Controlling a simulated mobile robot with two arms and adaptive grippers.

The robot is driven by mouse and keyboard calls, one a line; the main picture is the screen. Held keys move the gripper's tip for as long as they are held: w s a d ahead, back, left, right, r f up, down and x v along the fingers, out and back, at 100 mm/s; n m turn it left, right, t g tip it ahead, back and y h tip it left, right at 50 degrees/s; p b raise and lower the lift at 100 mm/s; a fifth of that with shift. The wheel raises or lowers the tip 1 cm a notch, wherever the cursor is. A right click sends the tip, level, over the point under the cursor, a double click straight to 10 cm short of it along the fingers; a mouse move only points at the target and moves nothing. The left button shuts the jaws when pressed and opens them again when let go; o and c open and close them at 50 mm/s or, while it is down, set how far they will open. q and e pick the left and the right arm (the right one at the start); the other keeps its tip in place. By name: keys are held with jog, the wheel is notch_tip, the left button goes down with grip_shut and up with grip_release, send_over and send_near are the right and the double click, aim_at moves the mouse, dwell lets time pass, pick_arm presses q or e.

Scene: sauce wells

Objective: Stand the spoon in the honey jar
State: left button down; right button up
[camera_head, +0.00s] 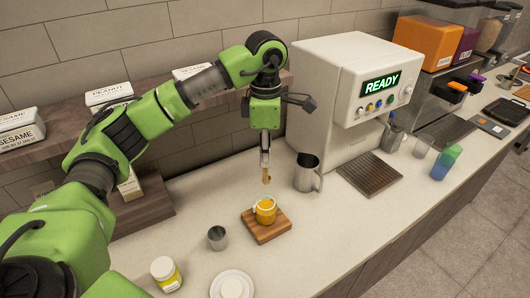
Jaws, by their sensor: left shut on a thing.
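The honey jar (265,212), a small glass with orange-yellow content, stands upright on a wooden board (277,233) on the counter. My left gripper (265,162) points down above the jar, shut on a thin item with a brownish lower end, which looks like the spoon (267,178). The spoon hangs about upright, its lower end above the jar's mouth and apart from it. Its upper part is hidden by the fingers. My right gripper is not in view.
A metal pitcher (306,174) stands right of the board, before the white coffee machine (330,85). A small metal cup (217,238), a yellow jar with a pale lid (166,274) and a white plate (218,287) are left and in front.

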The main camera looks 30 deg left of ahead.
aim_at(265, 182)
pick_arm(q)
jog(key=shift+s+a+f+b, duration=0.1)
jog(key=shift+f+b, duration=0.7)
jog(key=shift+f, duration=0.7)
jog(key=shift+f+b, duration=1.15)
jog(key=shift+f, duration=0.55)
notch_tip(265, 182, down, 5)
jog(key=b, duration=0.3)
jog(key=shift+r, duration=0.2)
jog(key=shift+f+b, duration=0.5)
jog(key=shift+b, duration=0.1)
jog(key=c, duration=2.1)
grip_release()
jog(key=shift+r, duration=0.15)
notch_tip(265, 182, up, 12)
jog(key=shift+f, duration=0.15)
